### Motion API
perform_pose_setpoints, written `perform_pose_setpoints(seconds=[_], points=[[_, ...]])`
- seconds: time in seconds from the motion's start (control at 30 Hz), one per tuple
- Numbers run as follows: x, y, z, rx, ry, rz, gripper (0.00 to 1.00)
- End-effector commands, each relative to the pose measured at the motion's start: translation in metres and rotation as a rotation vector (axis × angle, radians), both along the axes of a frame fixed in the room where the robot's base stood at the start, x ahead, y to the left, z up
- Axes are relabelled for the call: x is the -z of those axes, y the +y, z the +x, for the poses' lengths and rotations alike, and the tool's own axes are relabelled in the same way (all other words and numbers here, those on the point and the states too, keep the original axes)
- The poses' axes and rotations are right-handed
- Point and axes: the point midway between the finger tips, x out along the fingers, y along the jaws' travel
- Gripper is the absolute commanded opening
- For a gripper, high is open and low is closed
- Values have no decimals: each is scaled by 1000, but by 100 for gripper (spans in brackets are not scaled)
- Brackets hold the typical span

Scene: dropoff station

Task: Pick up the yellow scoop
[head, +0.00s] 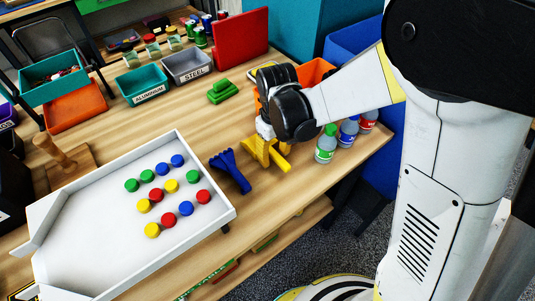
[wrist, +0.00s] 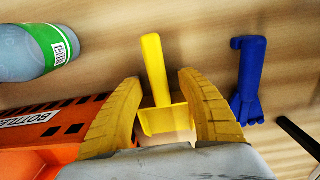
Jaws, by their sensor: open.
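The yellow scoop (wrist: 155,68) lies on the wooden table. In the wrist view its handle points up the picture, and its pan is partly between the two yellow fingers, near the palm. My gripper (wrist: 159,82) is open, with one finger on each side of the scoop and a gap visible beside the handle. In the head view my gripper (head: 266,155) is low over the table near its front edge. There, the fingers and scoop are the same yellow and hard to tell apart.
A blue fork-like tool (head: 230,170) lies left of my gripper; it also shows in the wrist view (wrist: 248,80). Bottles (head: 326,146) stand close on the right. An orange bin (wrist: 70,122) is beside my gripper. A white tray (head: 90,240) with coloured caps is left.

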Motion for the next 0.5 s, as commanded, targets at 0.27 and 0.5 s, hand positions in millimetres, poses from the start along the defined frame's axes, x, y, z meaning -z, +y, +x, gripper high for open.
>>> perform_pose_setpoints(seconds=[0.27,0.5], points=[[-1,0,0,0,0,0,19],[-1,0,0,0,0,0,0]])
